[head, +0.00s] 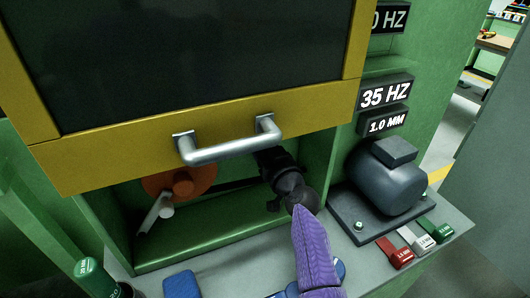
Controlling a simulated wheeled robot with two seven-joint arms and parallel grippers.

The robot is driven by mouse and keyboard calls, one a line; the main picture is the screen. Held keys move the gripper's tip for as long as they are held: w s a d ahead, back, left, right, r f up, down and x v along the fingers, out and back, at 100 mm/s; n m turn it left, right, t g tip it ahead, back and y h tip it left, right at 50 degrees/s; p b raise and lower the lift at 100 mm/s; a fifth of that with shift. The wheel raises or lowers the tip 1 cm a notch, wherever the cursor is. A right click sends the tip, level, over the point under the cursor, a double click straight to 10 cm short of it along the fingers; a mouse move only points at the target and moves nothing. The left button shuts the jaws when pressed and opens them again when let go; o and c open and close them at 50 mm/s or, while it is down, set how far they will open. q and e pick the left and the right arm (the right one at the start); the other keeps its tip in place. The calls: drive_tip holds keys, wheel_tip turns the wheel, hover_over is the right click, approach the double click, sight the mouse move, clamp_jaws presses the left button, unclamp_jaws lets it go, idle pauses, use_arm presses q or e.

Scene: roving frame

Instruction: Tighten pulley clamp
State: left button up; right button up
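An orange pulley (199,178) shows inside the green housing, below the raised yellow-framed guard. A pale lever (152,214), perhaps its clamp, hangs at the pulley's lower left. A dark belt (232,184) runs right from the pulley toward my gripper. My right gripper (270,159) is black, at the end of a purple arm, and reaches into the opening just below the guard's handle, well right of the pulley. Its fingertips are dark and partly hidden, so its opening and any contact are unclear. My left gripper is out of view.
The guard (100,162) with its silver handle (228,150) overhangs the opening. A grey motor (385,182) stands right, with red (395,251), white (416,239) and green (436,230) blocks before it. A blue block (181,285) and green-topped piece (88,268) sit front left.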

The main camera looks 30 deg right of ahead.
drive_tip(key=shift+w, duration=0.1)
drive_tip(key=shift+c, duration=0.2)
clamp_jaws()
drive_tip(key=shift+d+f+m+b, duration=0.1)
drive_tip(key=shift+d+f+m, duration=0.35)
drive_tip(key=shift+m, duration=2.4)
drive_tip(key=shift+d+f+m+b, duration=0.1)
drive_tip(key=shift+d+f+m, duration=0.3)
drive_tip(key=shift+m, duration=2.5)
drive_tip(key=shift+d+f+m+b, duration=0.1)
drive_tip(key=shift+d+f+m, duration=0.35)
drive_tip(key=shift+m, duration=2.4)
drive_tip(key=shift+a+f, duration=0.1)
drive_tip(key=shift+o, duration=0.2)
unclamp_jaws()
